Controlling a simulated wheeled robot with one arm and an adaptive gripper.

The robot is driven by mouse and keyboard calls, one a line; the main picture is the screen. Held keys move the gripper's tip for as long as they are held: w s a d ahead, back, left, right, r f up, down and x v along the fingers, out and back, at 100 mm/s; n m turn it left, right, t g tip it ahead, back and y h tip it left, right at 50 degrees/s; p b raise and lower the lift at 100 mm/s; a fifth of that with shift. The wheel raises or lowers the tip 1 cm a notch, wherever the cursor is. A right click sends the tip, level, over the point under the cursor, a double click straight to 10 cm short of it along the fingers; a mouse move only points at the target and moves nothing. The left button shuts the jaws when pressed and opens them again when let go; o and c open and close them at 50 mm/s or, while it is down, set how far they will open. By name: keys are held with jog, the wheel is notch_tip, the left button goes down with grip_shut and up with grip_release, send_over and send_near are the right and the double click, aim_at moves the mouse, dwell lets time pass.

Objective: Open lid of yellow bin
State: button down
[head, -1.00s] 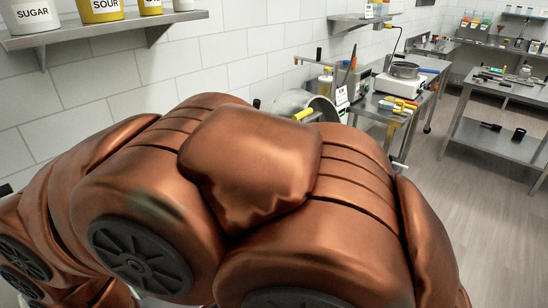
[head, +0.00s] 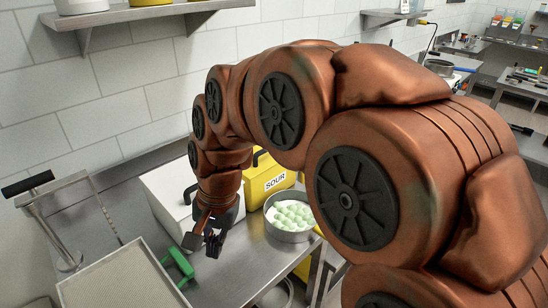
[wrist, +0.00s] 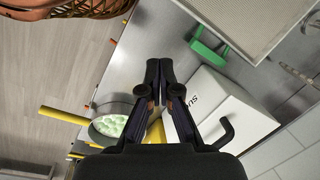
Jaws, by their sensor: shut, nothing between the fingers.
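The yellow bin (head: 268,182) with a SOUR label stands on the steel table, partly hidden by my arm. A dark handle (head: 258,157) shows at its top; its lid appears closed, though much of it is hidden. In the wrist view, only a small strip of the yellow bin (wrist: 170,130) shows behind my fingers. My gripper (head: 205,244) is shut and empty, pointing down in front of the white bin, to the left of the yellow bin and apart from it. Its closed fingertips (wrist: 158,70) show over the table in the wrist view.
A white bin (head: 168,200) stands left of the yellow bin. A metal bowl (head: 290,236) of pale green powdery pieces sits in front of the yellow bin. A green-handled tool (head: 180,265) and a mesh tray (head: 120,278) lie at the left. A shelf (head: 130,14) hangs above.

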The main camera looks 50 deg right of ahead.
jog(key=w+d+r+m+t, duration=0.1)
jog(key=w+d+m+t, duration=0.1)
jog(key=w+d+m, duration=0.4)
jog(key=m+t+h+b, duration=0.25)
jog(key=m+t, duration=0.25)
jog(key=m, duration=1.4)
send_near(267, 159)
jog(key=shift+y, duration=0.25)
jog(key=p+x, duration=0.1)
jog(key=x, duration=0.4)
jog(key=shift+w+d+f, duration=0.1)
jog(key=shift+f, duration=0.1)
jog(key=shift+p, duration=0.3)
